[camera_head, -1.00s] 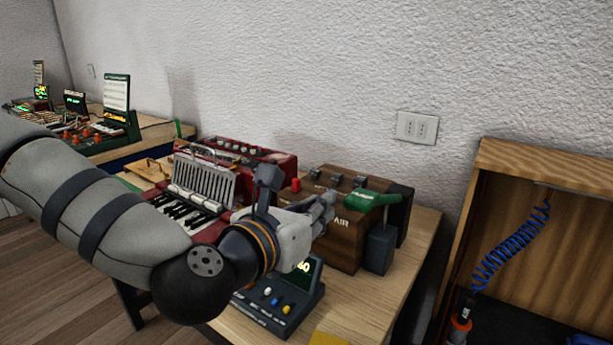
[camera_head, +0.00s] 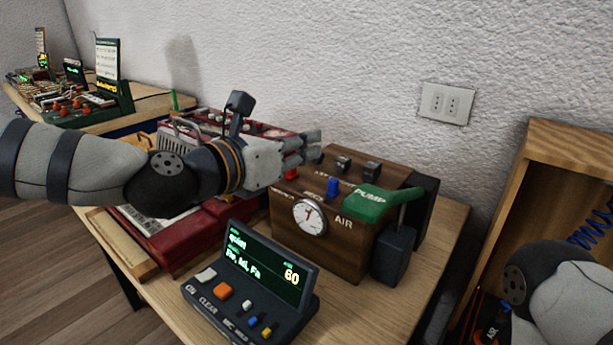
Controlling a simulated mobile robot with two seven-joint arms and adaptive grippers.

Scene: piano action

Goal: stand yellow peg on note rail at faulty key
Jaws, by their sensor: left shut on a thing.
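My left gripper (camera_head: 312,150) is above the left end of a brown box, with its fingers shut close together. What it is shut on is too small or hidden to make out. No yellow peg can be made out. A red keyboard instrument (camera_head: 205,240) lies on the bench behind and below my left arm, which hides most of its keys. A pale wooden strip (camera_head: 118,243) runs along its front edge; I cannot tell whether it is the note rail. No key can be picked out as faulty. My right arm shows at lower right; its gripper is out of view.
The brown box (camera_head: 345,250) has a gauge, red and blue knobs, black switches and a green PUMP handle (camera_head: 372,203). A dark console (camera_head: 262,272) with a lit screen stands in front. Bare bench (camera_head: 385,325) shows front right. A wooden cabinet (camera_head: 510,190) stands at right.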

